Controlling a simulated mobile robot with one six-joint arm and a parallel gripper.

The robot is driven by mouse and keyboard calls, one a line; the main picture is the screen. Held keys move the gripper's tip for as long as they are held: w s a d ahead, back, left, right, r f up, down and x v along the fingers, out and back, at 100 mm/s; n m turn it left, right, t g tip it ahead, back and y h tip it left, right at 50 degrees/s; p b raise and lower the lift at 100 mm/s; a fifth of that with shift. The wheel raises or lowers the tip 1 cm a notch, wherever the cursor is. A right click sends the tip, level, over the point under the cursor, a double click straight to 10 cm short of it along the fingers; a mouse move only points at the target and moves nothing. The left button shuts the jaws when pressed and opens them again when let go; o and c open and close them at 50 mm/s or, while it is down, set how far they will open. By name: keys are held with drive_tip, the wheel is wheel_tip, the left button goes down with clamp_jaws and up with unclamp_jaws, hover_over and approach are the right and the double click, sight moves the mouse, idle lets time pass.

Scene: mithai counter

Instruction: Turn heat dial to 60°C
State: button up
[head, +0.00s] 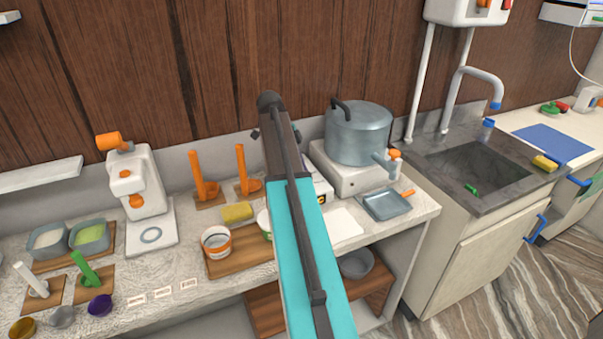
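No dial marked 60°C can be made out. A large grey lidded pot (358,138) stands on a white heater base (345,180), whose front shows only small, unclear detail. A white box-like device (321,188) left of the base is mostly hidden behind my arm. My turquoise and dark arm crosses the middle of the head view and covers part of the counter. My gripper cannot be seen, so its place relative to any dial is unclear.
A grey square tray (385,205) lies in front of the pot, whose orange-topped tap (394,155) sticks out right. A white and orange machine (138,185), a yellow sponge (237,212) and a white-orange tub (216,242) stand left of my arm. A sink (478,168) is at right.

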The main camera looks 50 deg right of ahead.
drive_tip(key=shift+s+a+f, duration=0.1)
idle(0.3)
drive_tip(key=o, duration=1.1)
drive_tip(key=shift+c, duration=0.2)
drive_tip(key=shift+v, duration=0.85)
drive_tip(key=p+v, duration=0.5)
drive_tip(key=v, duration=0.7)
